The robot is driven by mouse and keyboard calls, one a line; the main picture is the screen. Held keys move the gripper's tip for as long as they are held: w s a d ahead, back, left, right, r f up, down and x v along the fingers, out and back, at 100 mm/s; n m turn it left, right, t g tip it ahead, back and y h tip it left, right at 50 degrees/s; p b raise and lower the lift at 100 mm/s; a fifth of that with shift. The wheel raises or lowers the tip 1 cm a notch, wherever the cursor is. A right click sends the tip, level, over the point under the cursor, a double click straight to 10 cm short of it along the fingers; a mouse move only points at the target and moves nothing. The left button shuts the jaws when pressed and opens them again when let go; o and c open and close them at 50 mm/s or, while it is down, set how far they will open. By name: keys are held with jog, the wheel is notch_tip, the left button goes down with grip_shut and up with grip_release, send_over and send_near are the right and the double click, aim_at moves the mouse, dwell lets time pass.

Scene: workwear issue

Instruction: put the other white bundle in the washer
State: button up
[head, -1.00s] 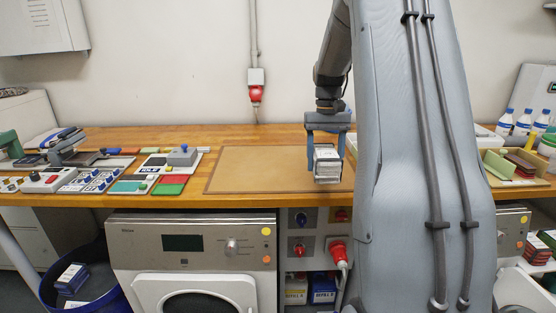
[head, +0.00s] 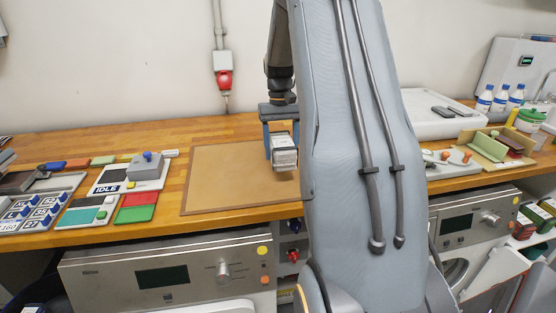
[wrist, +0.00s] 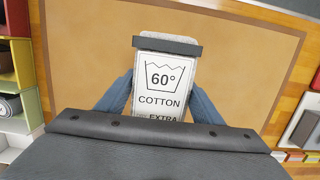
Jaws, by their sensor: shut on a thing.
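The white bundle (head: 284,152) is held in my gripper (head: 283,166), above the brown mat on the counter. In the wrist view the bundle (wrist: 160,92) lies between both blue fingers, with a label reading 60° COTTON and a dark band across its far end. One washer (head: 160,274) is under the counter at the left; only its control panel and the top of its front show. A second washer (head: 456,226) is under the counter at the right, with part of its round opening and what looks like a swung-out white door (head: 494,272). My arm hides part of the space between them.
The brown mat (head: 215,182) is otherwise bare. A panel marked IDLE (head: 112,182) and other coloured blocks and boards lie to its left. White bottles (head: 500,98), a green tray (head: 488,146) and a white case (head: 440,120) stand at the right.

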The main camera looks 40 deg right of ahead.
jog(key=shift+f+p, duration=0.65)
jog(key=shift+f, duration=2)
jog(key=shift+f, duration=0.1)
jog(key=o, duration=1.2)
jog(key=shift+o, duration=0.2)
